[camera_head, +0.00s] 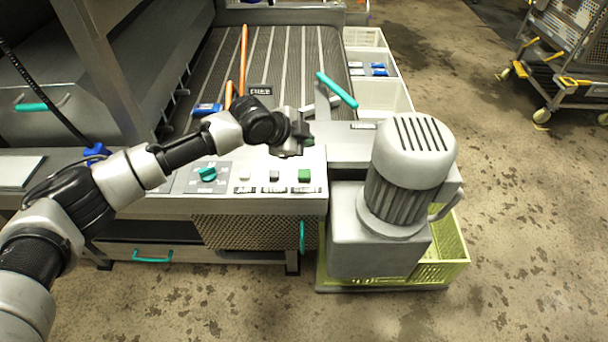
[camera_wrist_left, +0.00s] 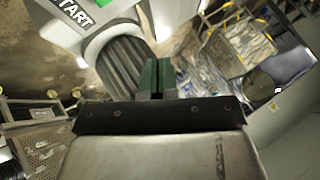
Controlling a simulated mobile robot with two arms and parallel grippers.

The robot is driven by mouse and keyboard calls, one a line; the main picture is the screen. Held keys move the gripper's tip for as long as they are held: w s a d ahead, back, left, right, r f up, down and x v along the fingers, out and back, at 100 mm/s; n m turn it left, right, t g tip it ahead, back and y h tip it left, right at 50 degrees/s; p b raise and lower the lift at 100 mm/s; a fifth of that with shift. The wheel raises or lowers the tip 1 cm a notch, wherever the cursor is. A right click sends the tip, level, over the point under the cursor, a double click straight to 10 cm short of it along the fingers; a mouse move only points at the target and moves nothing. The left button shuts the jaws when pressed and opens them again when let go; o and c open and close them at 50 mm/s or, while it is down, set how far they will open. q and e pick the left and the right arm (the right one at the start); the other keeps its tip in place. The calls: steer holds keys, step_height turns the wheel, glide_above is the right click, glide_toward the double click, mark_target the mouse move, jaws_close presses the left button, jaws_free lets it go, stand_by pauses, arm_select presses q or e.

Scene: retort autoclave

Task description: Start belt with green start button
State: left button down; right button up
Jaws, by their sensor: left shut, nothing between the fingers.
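The green start button (camera_head: 304,175) is at the right end of the control panel (camera_head: 226,188), beside a dark button and a white button. My left arm reaches over the panel from the left. Its gripper (camera_head: 308,141) hangs just behind and above the green button, apart from it in the picture. In the left wrist view the gripper fingers (camera_wrist_left: 158,78) are together and hold nothing. Part of the START label (camera_wrist_left: 75,12) and a bit of green show at that view's top left edge. My right gripper is not in view.
A teal rotary knob (camera_head: 208,174) sits left of the buttons. A grey motor (camera_head: 410,165) stands close on the right, above a yellow-green crate (camera_head: 455,250). A teal-handled lever (camera_head: 337,90) rises behind the gripper. The belt (camera_head: 285,65) lies beyond. Open floor is at the right.

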arm_select(q)
steer(key=b, duration=0.5)
glide_above(304, 175)
step_height(304, 175, down, 6)
steer(key=shift+r, duration=0.25)
steer(key=shift+f, duration=1)
steer(key=shift+f, duration=0.1)
stand_by(0.5)
steer(key=shift+f, duration=0.3)
